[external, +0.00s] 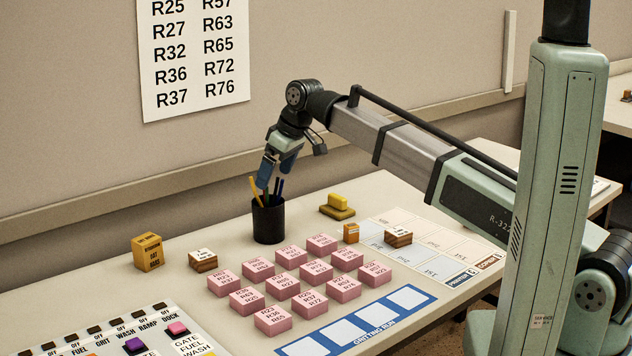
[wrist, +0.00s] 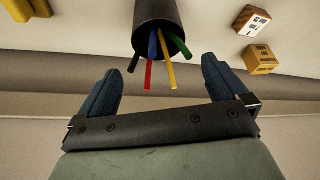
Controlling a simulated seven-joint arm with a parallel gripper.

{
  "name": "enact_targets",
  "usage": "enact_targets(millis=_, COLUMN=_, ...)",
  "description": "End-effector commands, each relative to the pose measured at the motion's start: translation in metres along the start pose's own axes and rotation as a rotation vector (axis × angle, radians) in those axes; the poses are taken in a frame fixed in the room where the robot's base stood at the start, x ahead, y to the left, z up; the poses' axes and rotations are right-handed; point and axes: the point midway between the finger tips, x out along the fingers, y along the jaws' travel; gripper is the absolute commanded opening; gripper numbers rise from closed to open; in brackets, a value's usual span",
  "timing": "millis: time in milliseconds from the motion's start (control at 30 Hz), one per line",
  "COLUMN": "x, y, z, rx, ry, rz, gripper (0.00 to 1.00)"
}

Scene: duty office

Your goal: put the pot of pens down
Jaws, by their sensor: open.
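The pot of pens (external: 269,221) is a black cylinder standing upright on the table, near its back edge. Several pens, among them yellow, green and blue ones, stick out of its top. The pot also shows at the top of the wrist view (wrist: 156,14), with red, blue, green and yellow pens (wrist: 160,55). My gripper (external: 268,181) is above the pot, at the height of the pens. In the wrist view my gripper (wrist: 160,85) has its two blue fingers wide apart, with the pen tips between or just past them. The fingers do not touch the pot.
Several pink lettered blocks (external: 297,285) stand in rows in front of the pot. An orange box (external: 147,251) and a small wooden block (external: 203,260) are to its left. A yellow object (external: 337,207) lies to its right. A blue-edged strip (external: 359,322) lies in front.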

Motion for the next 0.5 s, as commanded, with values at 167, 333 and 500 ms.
enact_targets(millis=167, x=-0.028, y=0.000, z=0.000, rx=0.000, ry=0.002, rz=0.000, gripper=1.00)
enact_targets(millis=333, x=-0.046, y=0.000, z=0.000, rx=0.000, ry=0.001, rz=0.000, gripper=1.00)
enact_targets(millis=500, x=-0.055, y=0.000, z=0.000, rx=0.000, ry=0.001, rz=0.000, gripper=1.00)
